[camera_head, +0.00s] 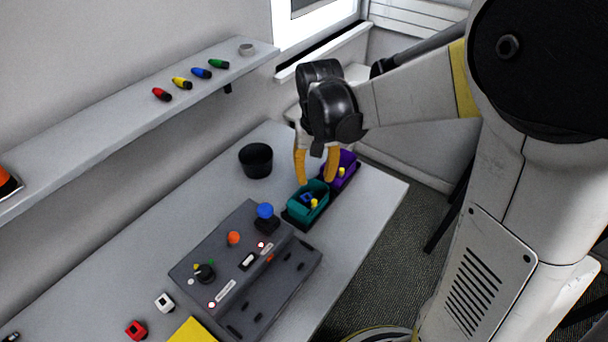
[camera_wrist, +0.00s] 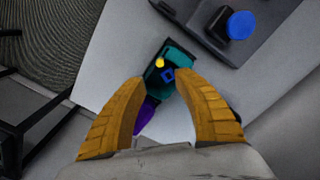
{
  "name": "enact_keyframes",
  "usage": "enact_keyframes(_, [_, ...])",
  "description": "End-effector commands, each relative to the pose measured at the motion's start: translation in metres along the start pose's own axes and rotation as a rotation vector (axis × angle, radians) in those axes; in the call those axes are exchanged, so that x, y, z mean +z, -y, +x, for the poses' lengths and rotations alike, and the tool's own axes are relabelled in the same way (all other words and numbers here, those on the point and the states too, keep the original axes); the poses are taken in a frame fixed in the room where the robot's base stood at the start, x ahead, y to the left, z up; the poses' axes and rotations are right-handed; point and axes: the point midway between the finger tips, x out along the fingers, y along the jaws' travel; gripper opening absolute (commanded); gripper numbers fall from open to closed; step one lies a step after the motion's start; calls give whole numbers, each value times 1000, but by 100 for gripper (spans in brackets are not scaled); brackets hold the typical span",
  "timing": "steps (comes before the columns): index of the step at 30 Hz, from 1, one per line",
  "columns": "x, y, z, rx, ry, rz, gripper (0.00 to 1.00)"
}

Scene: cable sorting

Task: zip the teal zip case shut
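The teal zip case (camera_head: 305,203) sits on a dark tray near the table's right edge. Its top is open, with a dark and blue item inside and a yellow knob (camera_head: 314,203) at its right side. In the wrist view the teal case (camera_wrist: 180,60) lies beyond my fingertips, with the yellow knob (camera_wrist: 159,62) at its left edge. My gripper (camera_head: 317,181) hangs above the case, with its orange fingers spread and nothing between them. In the wrist view my gripper (camera_wrist: 158,82) shows both fingers apart. Contact with the case cannot be seen.
A purple case (camera_head: 346,168) with its own yellow knob stands behind the teal one. A black cup (camera_head: 256,160) stands to the left. A grey control panel (camera_head: 228,262) with a blue ball knob (camera_head: 265,211) is in front. A wall shelf (camera_head: 130,115) holds several coloured connectors.

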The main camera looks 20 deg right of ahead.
Motion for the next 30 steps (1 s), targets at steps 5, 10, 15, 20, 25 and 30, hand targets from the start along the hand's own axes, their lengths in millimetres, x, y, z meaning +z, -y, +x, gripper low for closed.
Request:
enact_keyframes(5, [0, 0, 35, 0, -1, -1, 37])
enact_keyframes(10, [0, 0, 69, 0, -2, -1, 37])
enact_keyframes(15, [0, 0, 92, 0, -2, -1, 37])
enact_keyframes(20, [0, 0, 100, 0, -2, -1, 37])
enact_keyframes(25, [0, 0, 101, 0, -2, -1, 37])
enact_keyframes(30, [0, 0, 100, 0, -3, -1, 14])
